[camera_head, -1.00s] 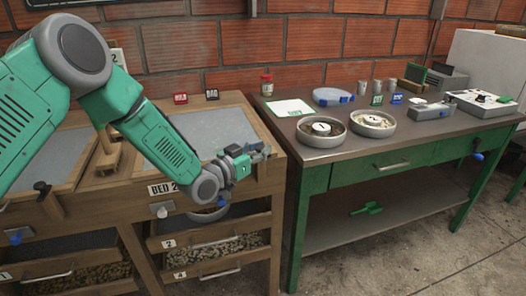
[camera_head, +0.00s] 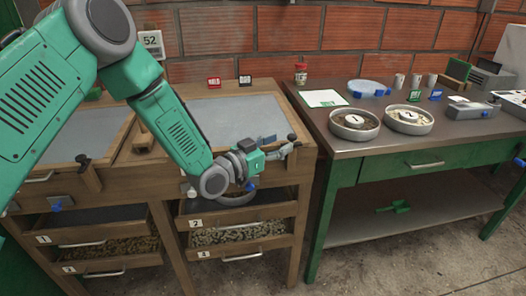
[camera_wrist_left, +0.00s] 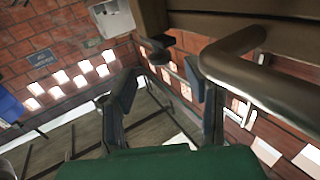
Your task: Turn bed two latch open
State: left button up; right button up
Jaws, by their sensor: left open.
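Bed two (camera_head: 215,115) is the wooden bed with a grey top, right of the other bed. What looks like its latch, a small black-topped piece (camera_head: 291,137), stands at its front right corner. My left gripper (camera_head: 280,150) is open and empty at that corner, its fingertips just short of the black piece; contact cannot be told. In the left wrist view, the two fingers (camera_wrist_left: 165,95) are spread apart. A dark knob (camera_wrist_left: 157,47) under a wooden beam shows beyond and between them, and a thick dark bar (camera_wrist_left: 250,85) runs close beside the right finger. My right gripper is out of view.
Drawers of beans (camera_head: 240,235) sit below bed two. A green-framed table (camera_head: 385,170) stands close on the right, with two round pans (camera_head: 355,123) (camera_head: 408,119) on it. The other bed (camera_head: 50,135) is on the left. A brick wall stands behind.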

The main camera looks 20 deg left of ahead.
pick_arm(q)
jog(key=v, duration=0.7)
jog(key=shift+w+a+f, duration=0.1)
